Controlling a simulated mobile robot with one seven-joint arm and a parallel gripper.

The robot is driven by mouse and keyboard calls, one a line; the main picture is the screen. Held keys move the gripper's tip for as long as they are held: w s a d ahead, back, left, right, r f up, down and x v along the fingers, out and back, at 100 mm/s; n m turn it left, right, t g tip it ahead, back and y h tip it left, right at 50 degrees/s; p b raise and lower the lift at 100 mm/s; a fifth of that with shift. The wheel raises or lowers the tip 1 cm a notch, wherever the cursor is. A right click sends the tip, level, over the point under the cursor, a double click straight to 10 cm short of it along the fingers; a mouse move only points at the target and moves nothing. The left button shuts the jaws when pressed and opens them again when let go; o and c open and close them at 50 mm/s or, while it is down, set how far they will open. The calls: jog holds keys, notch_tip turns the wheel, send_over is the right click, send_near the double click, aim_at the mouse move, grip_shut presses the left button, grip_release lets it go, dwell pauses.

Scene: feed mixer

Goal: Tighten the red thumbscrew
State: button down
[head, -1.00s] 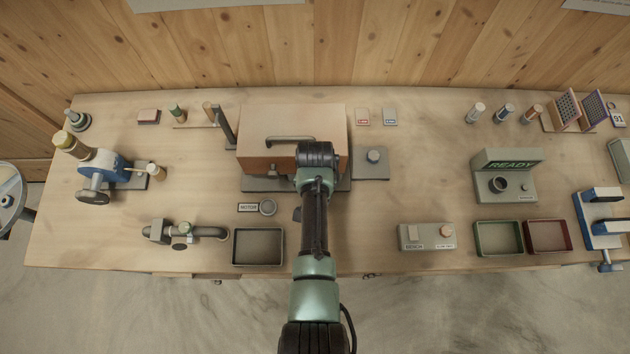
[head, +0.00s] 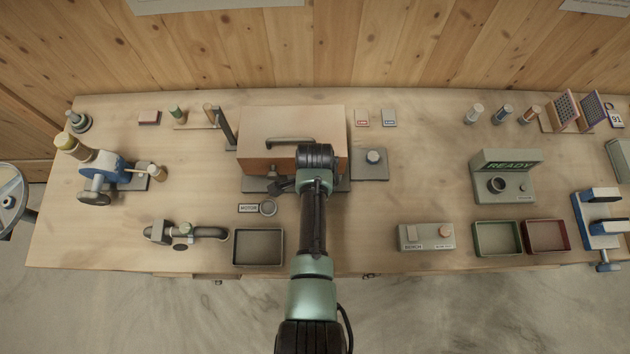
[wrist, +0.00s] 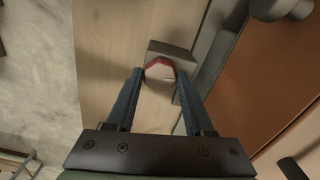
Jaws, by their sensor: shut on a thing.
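The red thumbscrew (wrist: 159,68) shows in the wrist view as a round knob with a pale face and a red rim, at a grey block (wrist: 172,52). My gripper (wrist: 160,79) has its two blue fingers on either side of the knob, shut on it. In the head view my gripper (head: 279,186) is small and dark at the front of the brown mixer housing (head: 262,150). The thumbscrew cannot be made out there.
The housing has a dark handle (head: 290,141) on top and stands on a grey base. A MOTOR label (head: 248,208) with a round knob (head: 268,207) and an empty dark tray (head: 258,262) lie in front. A grey plate with a knob (head: 374,157) is to the right.

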jog(key=m, duration=0.4)
jog(key=shift+w+r+m, duration=0.1)
jog(key=shift+m, duration=0.2)
jog(key=m, duration=0.5)
jog(key=shift+p, duration=0.3)
jog(key=m, duration=0.5)
jog(key=shift+a+m, duration=0.1)
jog(key=shift+m, duration=0.3)
jog(key=m+p, duration=0.1)
jog(key=m, duration=0.2)
jog(key=shift+m+p, duration=0.35)
jog(key=shift+m, duration=0.25)
jog(key=shift+c, duration=1.4)
grip_release()
